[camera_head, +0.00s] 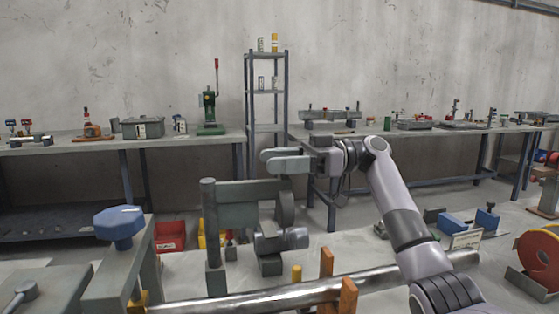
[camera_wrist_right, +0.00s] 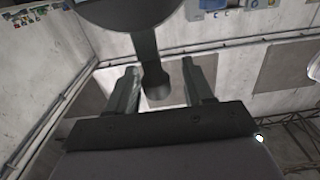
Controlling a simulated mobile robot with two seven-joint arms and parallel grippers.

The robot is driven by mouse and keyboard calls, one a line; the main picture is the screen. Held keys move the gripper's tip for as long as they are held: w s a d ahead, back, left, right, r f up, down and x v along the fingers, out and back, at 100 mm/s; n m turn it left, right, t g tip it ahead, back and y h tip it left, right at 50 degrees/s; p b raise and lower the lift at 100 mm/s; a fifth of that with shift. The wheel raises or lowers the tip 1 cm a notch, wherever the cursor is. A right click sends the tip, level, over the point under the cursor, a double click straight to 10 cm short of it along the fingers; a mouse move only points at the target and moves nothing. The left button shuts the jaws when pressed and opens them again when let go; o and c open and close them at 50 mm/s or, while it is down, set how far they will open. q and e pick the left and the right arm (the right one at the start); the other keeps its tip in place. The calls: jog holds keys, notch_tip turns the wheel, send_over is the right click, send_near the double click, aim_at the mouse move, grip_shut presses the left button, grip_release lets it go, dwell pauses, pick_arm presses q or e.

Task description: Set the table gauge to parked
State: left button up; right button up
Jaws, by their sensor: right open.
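My left gripper is out of view.
A blue knob (camera_head: 119,225) on a grey frame stands at the front left. A long metal bar (camera_head: 280,299) crosses the front, with orange uprights (camera_head: 348,296). A red-orange reel (camera_head: 538,262) is at the right. Benches and a shelf rack (camera_head: 249,110) line the wall.

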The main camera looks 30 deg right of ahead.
jog(key=v, duration=0.7)
